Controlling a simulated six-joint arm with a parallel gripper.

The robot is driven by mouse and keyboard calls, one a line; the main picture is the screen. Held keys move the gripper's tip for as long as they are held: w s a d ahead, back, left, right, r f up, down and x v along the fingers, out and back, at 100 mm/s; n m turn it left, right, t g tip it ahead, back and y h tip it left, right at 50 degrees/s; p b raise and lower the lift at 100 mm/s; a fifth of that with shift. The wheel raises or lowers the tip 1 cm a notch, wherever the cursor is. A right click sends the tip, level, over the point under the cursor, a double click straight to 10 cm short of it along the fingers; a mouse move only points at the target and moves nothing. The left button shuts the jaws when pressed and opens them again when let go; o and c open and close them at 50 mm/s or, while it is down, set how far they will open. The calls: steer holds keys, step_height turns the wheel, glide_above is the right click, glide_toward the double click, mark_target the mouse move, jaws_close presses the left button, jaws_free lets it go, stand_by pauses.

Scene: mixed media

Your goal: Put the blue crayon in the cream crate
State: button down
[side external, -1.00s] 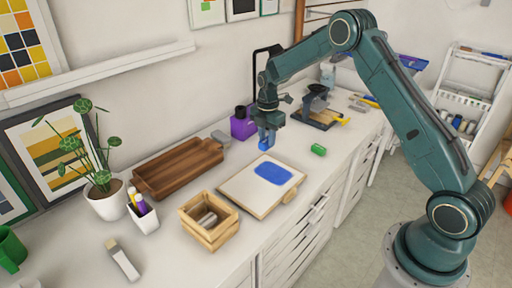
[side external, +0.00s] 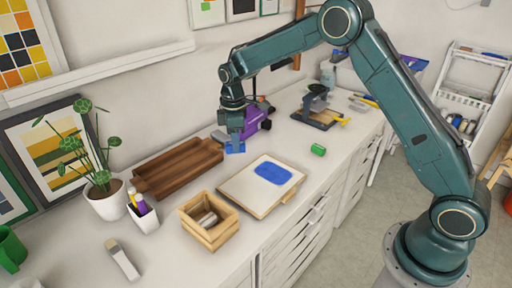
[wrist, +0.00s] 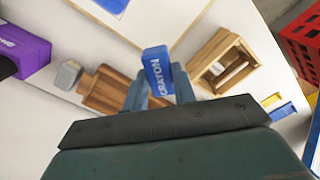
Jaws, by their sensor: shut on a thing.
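The blue crayon (wrist: 158,72), a block with lettering on it, is held between the fingers of my gripper (wrist: 160,98) in the wrist view. In the side view the crayon (side external: 236,149) shows at the tip of my gripper (side external: 235,142), above the counter between the brown tray and the white board. The cream crate (side external: 209,235) is a pale slatted wooden box at the counter's front, with a greyish cylinder inside. My gripper is apart from it, behind and to its right. The crate also shows right of the crayon in the wrist view (wrist: 245,70).
A brown wooden tray (side external: 152,190) lies left of my gripper. A white board (side external: 240,188) with a blue patch lies to the right. A purple container (side external: 258,121) and a grey block (side external: 218,136) are close behind. A marker cup (side external: 146,221) stands left of the crate.

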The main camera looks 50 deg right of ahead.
steer(key=shift+s+a+r+m, duration=1.15)
steer(key=shift+a+r+m, duration=0.95)
steer(key=shift+a, duration=1.95)
steer(key=shift+s+a+r+m, duration=1.2)
steer(key=shift+a+m, duration=1.6)
steer(key=shift+a, duration=1.2)
step_height(320, 180, down, 20)
steer(key=shift+w, duration=0.1)
steer(key=shift+f, duration=0.3)
steer(key=c, duration=1.1)
jaws_free()
steer(key=shift+c, duration=0.2)
steer(key=shift+r, duration=0.15)
step_height(320, 180, up, 12)
steer(key=shift+r, duration=0.2)
